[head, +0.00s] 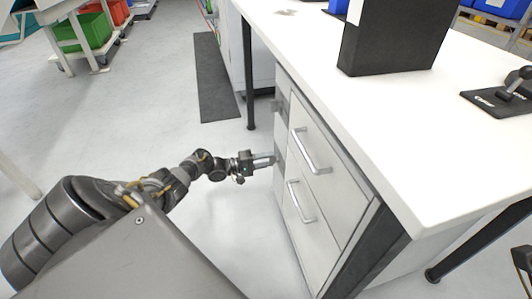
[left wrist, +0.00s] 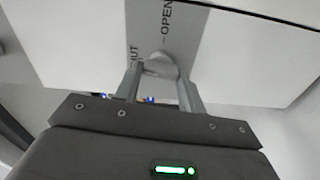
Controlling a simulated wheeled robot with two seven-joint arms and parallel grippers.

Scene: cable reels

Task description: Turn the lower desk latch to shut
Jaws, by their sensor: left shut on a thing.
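The lower desk latch is a small light grey knob (left wrist: 160,60) on a grey strip of the desk's drawer unit, seen in the left wrist view. The word OPEN stands above it, and a partly hidden word ending in UT is to its left. My left gripper (left wrist: 160,72) is shut on the knob, one finger on each side. The fingers hide part of it, and I cannot tell exactly which way it points. In the head view my left gripper (head: 264,161) reaches the drawer unit's left edge, level with the lower drawer's top. My right gripper is not in view.
The drawer unit (head: 325,215) has two silver handles. An upper latch (head: 279,105) sits on its side above my gripper. The white desk top (head: 440,140) overhangs it and carries a black box (head: 395,40).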

